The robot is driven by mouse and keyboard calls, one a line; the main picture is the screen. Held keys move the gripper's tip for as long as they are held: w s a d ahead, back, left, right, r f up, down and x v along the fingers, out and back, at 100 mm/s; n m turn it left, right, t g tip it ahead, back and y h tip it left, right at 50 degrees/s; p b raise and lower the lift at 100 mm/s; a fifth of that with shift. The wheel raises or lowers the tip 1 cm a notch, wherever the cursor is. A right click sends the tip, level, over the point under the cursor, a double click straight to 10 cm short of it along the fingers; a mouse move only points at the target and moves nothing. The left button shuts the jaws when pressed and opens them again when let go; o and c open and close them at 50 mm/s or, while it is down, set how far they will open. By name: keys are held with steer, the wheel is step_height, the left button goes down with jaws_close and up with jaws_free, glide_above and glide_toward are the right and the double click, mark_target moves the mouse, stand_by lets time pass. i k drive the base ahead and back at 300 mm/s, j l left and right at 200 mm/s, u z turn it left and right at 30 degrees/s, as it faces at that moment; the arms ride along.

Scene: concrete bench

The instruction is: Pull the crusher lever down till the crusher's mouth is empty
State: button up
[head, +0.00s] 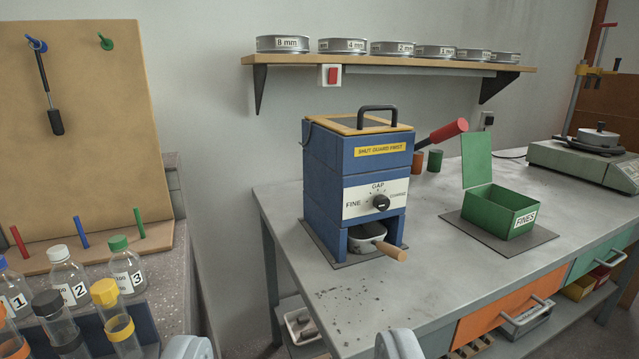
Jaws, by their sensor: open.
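The crusher (330,165) is a blue box on the concrete bench. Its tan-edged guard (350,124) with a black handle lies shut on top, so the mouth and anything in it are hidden. The crusher lever (448,131) has a red grip and slants up to the right from the crusher's right side. A gap knob (381,203) sits on the front, and a metal pan with a wooden handle (390,251) is in the lower opening. My gripper (294,348) is open, its two grey fingers wide apart at the bottom edge, in front of the crusher and apart from it.
A green FINES box (500,210) with its lid up stands right of the crusher. Two small cylinders (435,160) stand behind the lever. Labelled bottles (70,275) and a pegboard (85,130) are at left. A shelf (390,62) of sieves hangs above. Open bench lies in front.

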mark_target(459, 126)
steer(key=i+l+z, duration=0.1)
steer(key=i, duration=0.25)
steer(key=i+l+z, duration=0.1)
steer(key=i+l, duration=0.2)
steer(key=i+l+z, duration=0.15)
steer(key=i, duration=0.3)
